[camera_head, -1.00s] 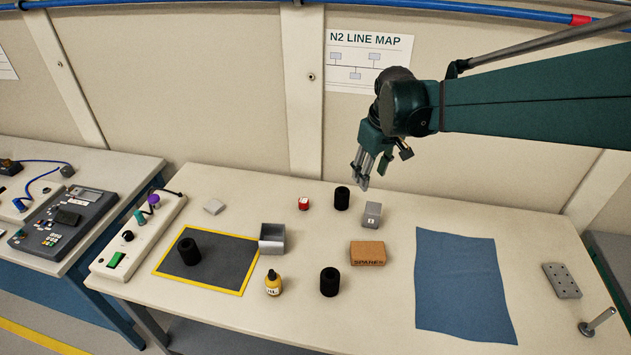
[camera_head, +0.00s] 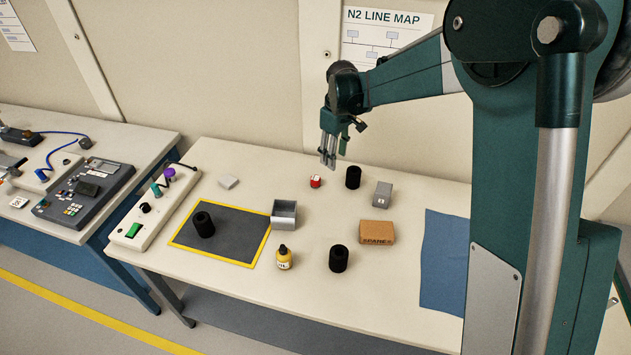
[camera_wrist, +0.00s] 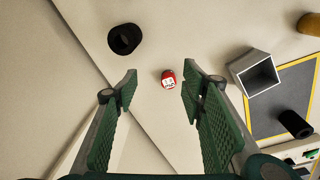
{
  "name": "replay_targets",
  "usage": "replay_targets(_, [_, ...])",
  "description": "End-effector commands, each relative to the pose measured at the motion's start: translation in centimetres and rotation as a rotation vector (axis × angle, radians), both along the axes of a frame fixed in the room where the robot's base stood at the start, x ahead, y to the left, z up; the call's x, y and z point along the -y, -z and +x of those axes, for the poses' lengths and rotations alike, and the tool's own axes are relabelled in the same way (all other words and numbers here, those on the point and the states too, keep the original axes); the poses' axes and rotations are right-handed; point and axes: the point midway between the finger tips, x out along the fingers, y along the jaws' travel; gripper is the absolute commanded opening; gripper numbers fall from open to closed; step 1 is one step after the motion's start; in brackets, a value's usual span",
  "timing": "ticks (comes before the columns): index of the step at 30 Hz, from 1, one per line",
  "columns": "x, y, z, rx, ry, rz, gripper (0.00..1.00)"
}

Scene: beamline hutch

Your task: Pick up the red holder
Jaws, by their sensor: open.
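The red holder (camera_head: 316,181) is a small red piece with a white face, on the table's back part. It also shows in the wrist view (camera_wrist: 168,79), ahead of my gripper and between the lines of its two fingers. My gripper (camera_head: 328,163) is open and empty, pointing down above the table's back edge, above and slightly right of the holder in the head view. In the wrist view my gripper (camera_wrist: 157,95) shows two green padded fingers wide apart, with nothing between them. Nothing hides the holder.
A black cylinder (camera_head: 353,177) and a grey block (camera_head: 383,195) stand right of the holder. A grey open box (camera_head: 284,214) stands front-left, by the yellow-edged dark mat (camera_head: 236,250). A yellow bottle (camera_head: 284,258), another black cylinder (camera_head: 339,259) and a cardboard box (camera_head: 376,232) stand nearer the front.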

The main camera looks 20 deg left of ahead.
Motion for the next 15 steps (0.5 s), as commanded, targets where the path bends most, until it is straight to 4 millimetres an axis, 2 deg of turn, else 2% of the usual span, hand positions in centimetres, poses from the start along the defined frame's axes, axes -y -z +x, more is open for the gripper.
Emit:
replay_targets(1, [-1.0,0.7,0.4,-0.006,-0.019,-0.004,0.41])
replay_targets(6, [-3.8,3.3,1.1,-0.032,-0.077,-0.019,0.41])
replay_targets(15, [-7.1,6.7,1.6,-0.061,-0.148,-0.037,0.41])
